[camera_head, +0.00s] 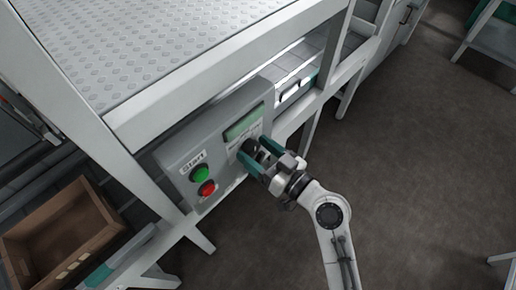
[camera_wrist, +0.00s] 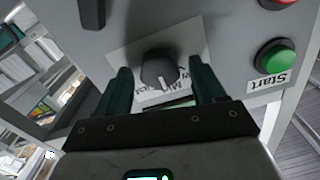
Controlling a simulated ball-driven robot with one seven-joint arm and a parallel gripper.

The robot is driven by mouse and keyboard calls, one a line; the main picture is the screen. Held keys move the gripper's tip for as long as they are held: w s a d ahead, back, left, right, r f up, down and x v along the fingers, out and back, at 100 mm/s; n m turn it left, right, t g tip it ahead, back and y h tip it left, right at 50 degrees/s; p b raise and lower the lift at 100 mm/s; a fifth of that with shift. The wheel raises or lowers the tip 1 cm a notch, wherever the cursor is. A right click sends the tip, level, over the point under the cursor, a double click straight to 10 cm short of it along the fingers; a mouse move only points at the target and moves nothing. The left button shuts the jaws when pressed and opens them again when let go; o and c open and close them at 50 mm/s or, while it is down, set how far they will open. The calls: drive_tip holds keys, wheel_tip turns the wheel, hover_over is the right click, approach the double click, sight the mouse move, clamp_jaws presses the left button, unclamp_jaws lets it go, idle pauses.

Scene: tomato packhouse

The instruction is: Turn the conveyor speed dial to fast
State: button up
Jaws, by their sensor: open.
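The speed dial (camera_wrist: 157,66) is a dark round knob with a white pointer mark, on a white label plate in the wrist view. The mark points toward the bottom of that picture. The label print appears upside down and is partly hidden by the dial and my gripper. My gripper (camera_wrist: 160,74) is open, with one teal finger on each side of the dial; I cannot tell whether either touches it. In the head view my gripper (camera_head: 258,154) is at the right part of the grey control panel (camera_head: 175,153) and largely covers the dial.
A green Start button (camera_head: 200,174) and a red button (camera_head: 207,188) sit left of my gripper on the panel. A greenish display (camera_head: 243,123) is above it. A black part (camera_wrist: 92,14) protrudes in the wrist view. A brown crate (camera_head: 50,225) stands lower left.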

drive_tip(key=shift+a, duration=0.1)
drive_tip(key=c, duration=1.1)
drive_tip(key=shift+o, duration=0.2)
drive_tip(key=shift+m, duration=0.3)
drive_tip(key=m, duration=0.4)
drive_tip(key=shift+w, duration=0.15)
drive_tip(key=m+p, duration=0.1)
drive_tip(key=m, duration=0.4)
drive_tip(key=shift+f, duration=0.1)
drive_tip(key=shift+d+m, duration=0.2)
drive_tip(key=shift+m, duration=0.2)
drive_tip(key=o, duration=1.1)
drive_tip(key=shift+c, duration=0.2)
